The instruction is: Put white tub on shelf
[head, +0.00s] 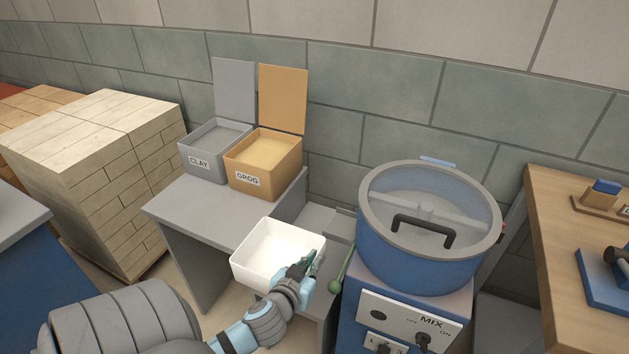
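The white tub (262,251) is open at the top and looks empty. It is in the middle of the head view, in front of the grey table's right end. My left gripper (309,260) is at the tub's right wall, with its fingers at the rim, and looks shut on it. The fingers and wrist hide part of that wall. I cannot tell whether the tub's underside touches anything. A low grey surface (318,218) that may be a shelf lies behind the tub, between the table and the mixer. My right gripper is not in view.
A grey CLAY bin (200,161) and a tan GROG bin (262,180) stand with lids up on the grey table (190,205). The blue mixer (415,262) and its green-knobbed lever (343,268) are close right of my gripper. Stacked pale bricks (100,150) stand left.

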